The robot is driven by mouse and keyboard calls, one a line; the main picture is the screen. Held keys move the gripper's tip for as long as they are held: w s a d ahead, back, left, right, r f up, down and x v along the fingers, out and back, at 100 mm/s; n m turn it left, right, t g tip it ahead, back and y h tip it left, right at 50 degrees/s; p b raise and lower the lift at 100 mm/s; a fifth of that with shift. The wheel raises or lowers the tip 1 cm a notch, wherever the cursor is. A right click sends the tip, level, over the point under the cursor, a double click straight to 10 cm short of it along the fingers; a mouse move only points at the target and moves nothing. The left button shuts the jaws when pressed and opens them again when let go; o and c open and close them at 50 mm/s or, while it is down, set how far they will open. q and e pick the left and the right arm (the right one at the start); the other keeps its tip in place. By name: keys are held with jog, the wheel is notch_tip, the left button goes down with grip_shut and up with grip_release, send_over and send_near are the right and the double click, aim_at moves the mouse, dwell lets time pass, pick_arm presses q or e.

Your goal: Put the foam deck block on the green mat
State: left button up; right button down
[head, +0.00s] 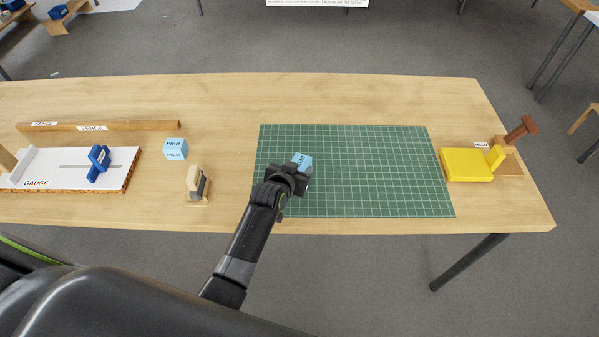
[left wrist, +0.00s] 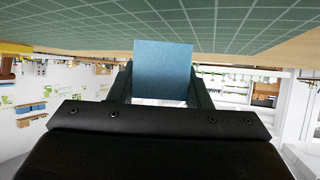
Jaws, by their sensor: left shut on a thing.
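The foam deck block (head: 303,160) is light blue with a "DECK" label. It is over the left part of the green mat (head: 370,160) in the head view. My left gripper (head: 296,172) is shut on the block, which also shows between its fingers in the left wrist view (left wrist: 162,70). The mat (left wrist: 230,25) fills the top of the wrist view. I cannot tell whether the block touches the mat. The gripper hides part of the block. My right gripper is not in view.
A light blue pier block (head: 175,149) and a small wooden stand (head: 197,185) are left of the mat. Further left are the fence (head: 110,127) and the gauge board (head: 75,182). A yellow block (head: 464,164) lies right of the mat. The mat's right part is clear.

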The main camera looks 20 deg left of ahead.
pick_arm(q)
jog(key=shift+f, duration=1.2)
jog(key=shift+f, duration=0.15)
jog(key=o, duration=1)
jog(key=shift+c, duration=0.2)
jog(key=shift+r, duration=0.2)
jog(key=v, duration=1.2)
jog(key=shift+a, duration=0.15)
